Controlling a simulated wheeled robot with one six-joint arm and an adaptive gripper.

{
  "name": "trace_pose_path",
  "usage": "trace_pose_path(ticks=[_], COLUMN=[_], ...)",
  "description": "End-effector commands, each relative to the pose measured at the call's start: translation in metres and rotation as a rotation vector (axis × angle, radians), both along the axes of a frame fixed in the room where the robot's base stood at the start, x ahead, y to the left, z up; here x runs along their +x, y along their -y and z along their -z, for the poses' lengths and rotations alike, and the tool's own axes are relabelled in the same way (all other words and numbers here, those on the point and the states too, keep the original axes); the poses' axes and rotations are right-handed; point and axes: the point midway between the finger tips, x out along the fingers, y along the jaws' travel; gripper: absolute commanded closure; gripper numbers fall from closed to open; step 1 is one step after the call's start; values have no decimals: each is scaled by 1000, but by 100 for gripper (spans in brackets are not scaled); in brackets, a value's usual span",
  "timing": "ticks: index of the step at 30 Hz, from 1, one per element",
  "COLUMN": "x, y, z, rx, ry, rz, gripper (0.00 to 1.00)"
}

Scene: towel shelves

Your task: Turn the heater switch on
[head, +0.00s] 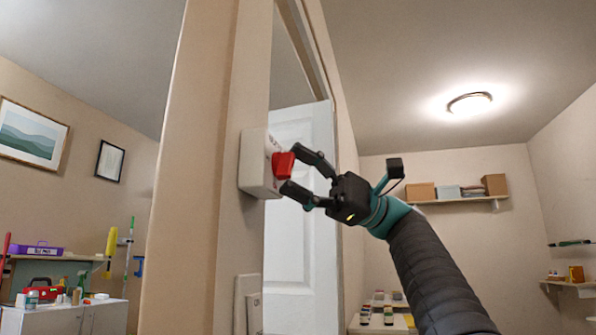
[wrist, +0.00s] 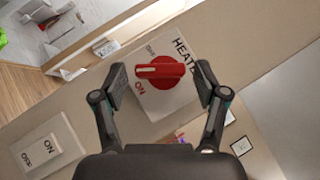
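The heater switch is a white box (head: 256,165) on the narrow wall face, with a red knob (head: 283,164) sticking out of it. In the wrist view the box (wrist: 182,47) reads HEATER, with OFF and ON marks on its left side. The red knob (wrist: 172,72) has a white line pointing left, which looks between the two marks. My gripper (head: 296,174) is open in front of the box, one finger on each side of the knob. In the wrist view my gripper (wrist: 161,82) shows gaps between both fingers and the knob.
Another wall plate marked ON and OFF (wrist: 50,148) sits lower on the same wall; plates also show below the box in the head view (head: 248,303). A white door (head: 303,210) stands behind my gripper. Shelves with boxes (head: 462,199) are far back right.

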Motion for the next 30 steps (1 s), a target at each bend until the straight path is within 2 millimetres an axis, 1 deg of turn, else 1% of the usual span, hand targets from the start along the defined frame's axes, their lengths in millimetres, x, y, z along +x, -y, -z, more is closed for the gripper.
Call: trace_pose_path(ticks=[9,13,17,24,30], x=[0,4,11,28,38], y=[1,8,26,69,94], z=[0,3,10,28,38], rx=[0,0,1,1,0], ry=[0,-1,-2,-2,-1], rz=[0,2,4,5,2], gripper=[21,21,21,21,21])
